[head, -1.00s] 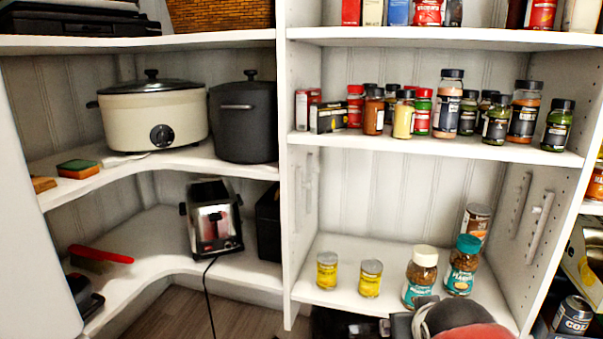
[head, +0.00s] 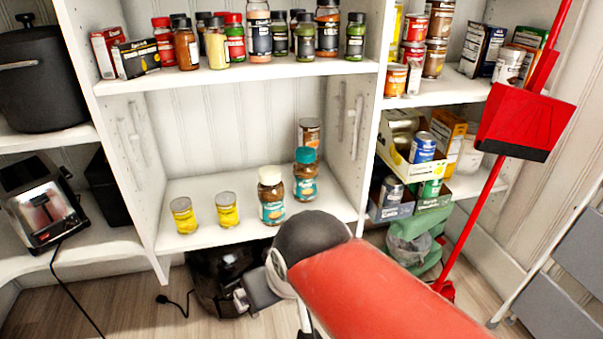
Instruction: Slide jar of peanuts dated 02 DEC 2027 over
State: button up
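Two jars with teal labels stand upright side by side on the lower white shelf (head: 195,240). One is a white-lidded jar (head: 272,200) nearer the front. The other is a teal-lidded jar (head: 305,178), slightly further back to its right. Both have brown contents. The dates are too small to read, so I cannot tell which is dated 02 DEC 2027. My arm, with a dark rounded joint and a red link, reaches up from the bottom right, in front of and below the shelf. My gripper fingers cannot be made out.
Two small yellow cans (head: 183,215) stand left of the jars; a brown-labelled can (head: 309,133) stands behind the teal-lidded one. A shelf of spice jars (head: 217,42) is above. A divider (head: 372,110) closes the right side. A red dustpan (head: 525,120) stands at right.

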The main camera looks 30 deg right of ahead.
aim_at(305, 167)
jog(key=i+j+z, duration=0.1)
jog(key=z, duration=0.3)
jog(key=i+j+z, duration=0.2)
jog(key=z, duration=0.15)
jog(key=i+j+z, duration=0.15)
jog(key=z, duration=0.25)
